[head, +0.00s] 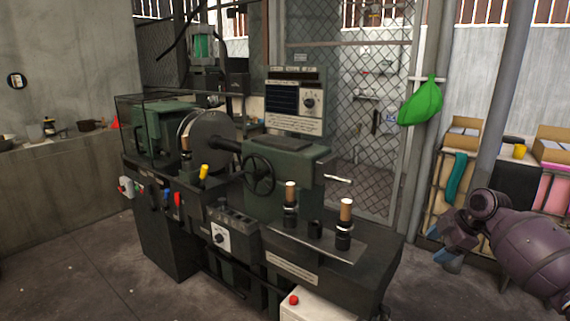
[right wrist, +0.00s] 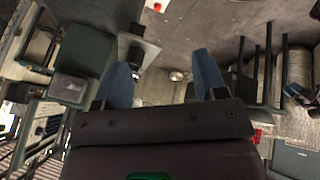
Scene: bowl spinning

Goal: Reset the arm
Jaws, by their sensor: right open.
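My right arm comes in from the right edge of the head view, and its gripper (head: 448,258) hangs at the lower right, to the right of the lathe and apart from it. In the right wrist view the two blue fingers of the right gripper (right wrist: 163,82) stand wide apart with nothing held between them. The floor shows beyond them. A green lathe (head: 285,185) with a large round disc (head: 208,138) stands in the middle of the head view. My left gripper is not in view.
A white box with a red button (head: 293,300) sits at the lathe's front. A green bag (head: 423,102) hangs on a post behind. Shelves with cardboard boxes (head: 462,133) stand at the right. A concrete counter (head: 60,170) runs along the left. Floor is open at front left.

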